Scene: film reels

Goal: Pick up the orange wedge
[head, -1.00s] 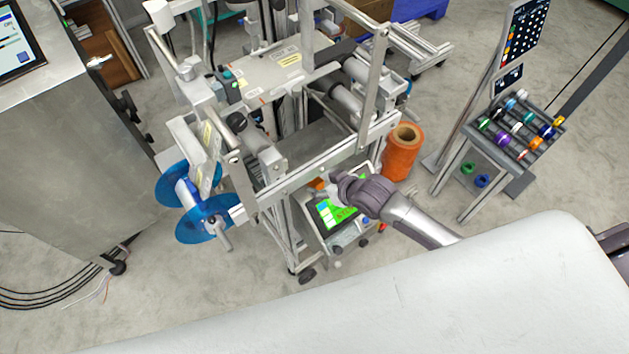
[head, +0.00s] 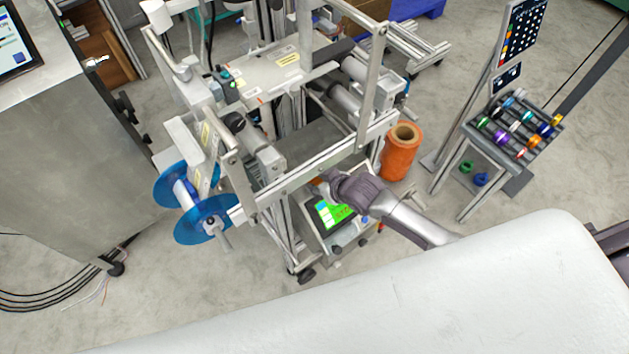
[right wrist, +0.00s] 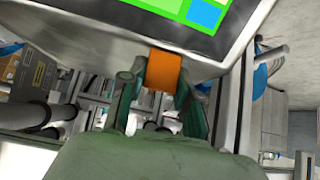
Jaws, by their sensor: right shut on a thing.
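The orange wedge (right wrist: 163,70) shows in the right wrist view as a small orange block between the two fingers of my right gripper (right wrist: 163,88). The gripper is shut on it, just under the edge of the green-lit screen unit. In the head view my right gripper (head: 328,185) reaches in from the lower right to the top of that screen unit (head: 333,212). Only a small bit of orange (head: 317,182) shows there at the fingertips; the rest of the wedge is hidden by the gripper. My left gripper is in neither view.
The metal frame of a machine (head: 330,165) stands close behind and around the gripper. An orange roll (head: 401,155) stands on the floor to its right. Blue reels (head: 190,235) sit at the left. A rack of coloured spools (head: 515,130) stands farther right, with open floor between.

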